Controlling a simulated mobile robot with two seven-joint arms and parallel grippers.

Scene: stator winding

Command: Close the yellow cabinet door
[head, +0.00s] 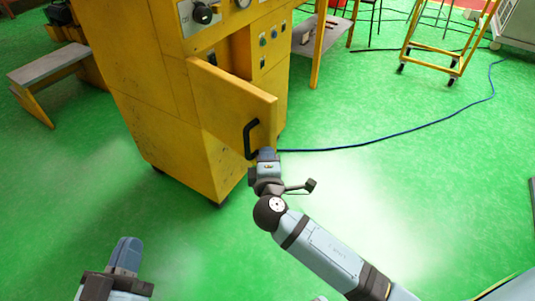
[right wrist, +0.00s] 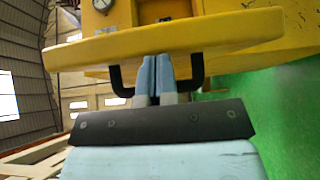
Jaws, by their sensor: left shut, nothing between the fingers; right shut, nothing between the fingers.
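The yellow cabinet (head: 165,120) stands upper left of centre in the head view. Its yellow door (head: 230,100) is swung partly open, with a black handle (head: 250,139) near its free edge. My right gripper (head: 267,153) is shut and empty, its tips at the lower end of the handle. In the right wrist view the shut fingers (right wrist: 155,75) point at the door's edge (right wrist: 165,38) within the span of the black handle (right wrist: 197,75); I cannot tell whether they touch. My left gripper (head: 128,250) is shut and empty at the lower left, well away from the cabinet.
A grey-topped bench (head: 50,66) stands left of the cabinet. A table (head: 318,38) stands behind it and a yellow cart (head: 440,50) at the back right. A blue cable (head: 410,132) crosses the green floor. The floor around the door is otherwise clear.

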